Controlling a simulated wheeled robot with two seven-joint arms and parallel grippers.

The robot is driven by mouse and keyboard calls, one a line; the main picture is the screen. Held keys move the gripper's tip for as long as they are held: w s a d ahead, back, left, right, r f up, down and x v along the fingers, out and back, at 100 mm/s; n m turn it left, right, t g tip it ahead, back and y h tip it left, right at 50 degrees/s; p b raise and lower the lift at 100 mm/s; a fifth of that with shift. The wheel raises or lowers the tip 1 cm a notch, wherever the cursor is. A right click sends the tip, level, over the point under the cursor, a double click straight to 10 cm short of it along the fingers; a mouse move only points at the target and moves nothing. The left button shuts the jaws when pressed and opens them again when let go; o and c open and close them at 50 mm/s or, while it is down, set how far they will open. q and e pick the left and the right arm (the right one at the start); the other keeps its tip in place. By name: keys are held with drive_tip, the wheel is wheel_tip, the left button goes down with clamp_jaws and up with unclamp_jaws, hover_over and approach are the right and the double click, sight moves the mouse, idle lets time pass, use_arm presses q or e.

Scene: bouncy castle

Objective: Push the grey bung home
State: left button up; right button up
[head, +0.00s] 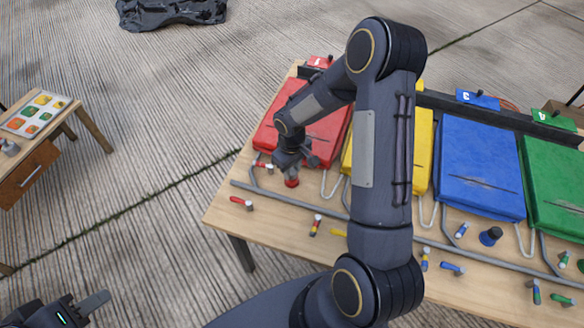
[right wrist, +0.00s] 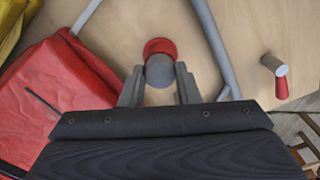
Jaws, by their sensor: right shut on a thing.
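The grey bung (right wrist: 159,71) shows as a short grey cylinder between my right gripper's fingertips in the right wrist view. A red round piece (right wrist: 160,47) is directly behind its end. I cannot tell how far the bung sits in it. In the head view the red piece (head: 291,182) stands on the table under my right gripper (head: 289,170), and the bung is hidden there. My right gripper (right wrist: 159,80) is shut on the bung. My left gripper (head: 85,307) is at the lower left, away from the table, partly cut off by the frame.
The wooden table (head: 262,222) carries red (head: 317,125), blue (head: 480,165) and green (head: 556,175) inflatable pads and grey tubes. A blue piece (head: 490,236) and a red-and-grey tap-like part (head: 242,203) are nearby. A small side table (head: 90,130) stands left.

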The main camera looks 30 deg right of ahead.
drive_tip(key=shift+s+f+b, duration=0.15)
drive_tip(key=shift+f+b, duration=0.4)
drive_tip(key=shift+f, duration=0.2)
clamp_jaws()
drive_tip(key=shift+s+f, duration=0.1)
drive_tip(key=o, duration=1)
unclamp_jaws()
drive_tip(key=shift+o, duration=0.2)
drive_tip(key=shift+a, duration=0.1)
drive_tip(key=shift+r, duration=0.25)
drive_tip(key=r, duration=0.8)
drive_tip(key=shift+w+d+r+p, duration=0.1)
drive_tip(key=shift+w+d+p, duration=0.15)
drive_tip(key=shift+d+p, duration=0.1)
